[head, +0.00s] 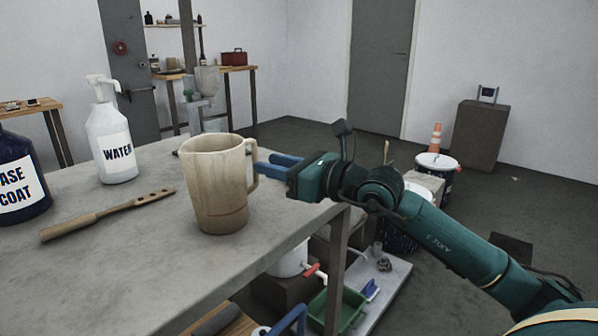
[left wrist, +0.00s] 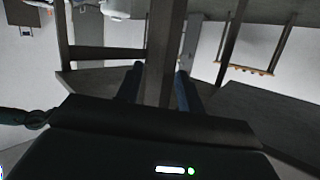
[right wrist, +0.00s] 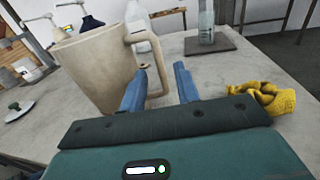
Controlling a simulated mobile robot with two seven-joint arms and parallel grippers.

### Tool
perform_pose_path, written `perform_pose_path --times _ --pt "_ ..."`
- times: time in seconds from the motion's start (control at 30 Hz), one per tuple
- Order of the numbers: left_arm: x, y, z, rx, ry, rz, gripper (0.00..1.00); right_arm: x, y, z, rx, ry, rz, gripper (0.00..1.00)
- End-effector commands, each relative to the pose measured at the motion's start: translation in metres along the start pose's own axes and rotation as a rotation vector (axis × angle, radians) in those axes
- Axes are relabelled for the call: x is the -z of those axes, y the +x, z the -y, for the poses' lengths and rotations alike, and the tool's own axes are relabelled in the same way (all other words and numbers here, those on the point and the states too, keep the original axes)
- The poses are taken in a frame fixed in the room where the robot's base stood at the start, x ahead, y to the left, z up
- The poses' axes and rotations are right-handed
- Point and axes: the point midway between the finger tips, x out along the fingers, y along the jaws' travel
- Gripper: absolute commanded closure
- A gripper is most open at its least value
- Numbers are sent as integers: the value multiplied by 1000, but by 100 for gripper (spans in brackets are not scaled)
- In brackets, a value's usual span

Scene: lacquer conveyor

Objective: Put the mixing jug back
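The mixing jug (head: 217,190), beige with stains and a handle on its right, stands upright on the grey table. It also shows in the right wrist view (right wrist: 95,65). My right gripper (head: 275,164) is just right of the jug, blue fingers pointing at its handle. In the right wrist view my right gripper (right wrist: 160,85) is open; its left finger overlaps the handle, and the handle's outer edge shows between the fingers. I cannot tell whether they touch. My left gripper (left wrist: 158,85) is open and empty, with a post beyond its fingers.
A yellow cloth (right wrist: 268,98) is near my right gripper. A green tray (head: 330,308) sits below.

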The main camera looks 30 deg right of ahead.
Motion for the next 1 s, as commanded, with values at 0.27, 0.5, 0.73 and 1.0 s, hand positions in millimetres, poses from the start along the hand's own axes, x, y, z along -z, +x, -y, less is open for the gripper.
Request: perform_pose_path --times 0.27,0.5,0.73,1.0 --pt "-1 3 0 9 9 -46 62 3 -41 1 3 2 -2 68" --pt "-1 5 -2 7 23 -73 62 1 -55 0 0 2 0 68" --pt "1 5 -2 6 26 -80 62 0 -57 0 0 1 2 68" --pt "2 5 -1 7 26 -82 62 0 -57 0 0 1 1 68"
